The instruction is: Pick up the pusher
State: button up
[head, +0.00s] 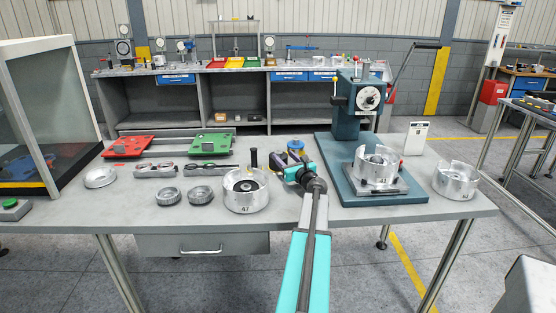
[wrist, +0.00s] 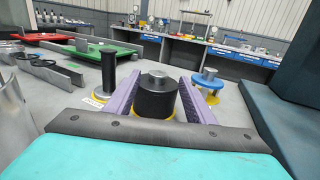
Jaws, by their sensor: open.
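My gripper (head: 286,166) reaches over the middle of the grey workbench. In the wrist view its two purple fingers (wrist: 160,88) are apart. A squat black cylinder with a metal stub on top (wrist: 158,104) stands upright between them, with a yellow ring at its base. It may be the pusher, but no readable label confirms this. A tall black handle (wrist: 109,73) stands upright to the left, beside a small white label. A blue disc with a metal knob (wrist: 207,78) stands to the right on a yellow ring. Finger contact with the cylinder cannot be made out.
A silver housing (head: 246,190) stands left of my gripper. The blue press base (head: 340,185) lies close on the right, carrying another housing (head: 377,165). Red (head: 128,147) and green (head: 206,144) plates lie at back left. Bare bench (head: 180,217) shows at front left.

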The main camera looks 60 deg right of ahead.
aim_at(279, 152)
jog(key=shift+w, duration=0.1)
dwell(0.3)
jog(key=shift+p+x, duration=0.75)
jog(key=shift+x, duration=1.85)
jog(key=shift+a, duration=0.1)
jog(key=c, duration=1.2)
grip_shut()
jog(key=shift+r, duration=0.8)
jog(key=shift+r+b, duration=0.3)
jog(key=shift+r, duration=0.65)
jog(key=d+r+b+v, duration=0.1)
jog(key=b+v, duration=0.1)
jog(key=v, duration=1.3)
jog(key=shift+s+r, duration=0.25)
jog(key=shift+s, duration=0.45)
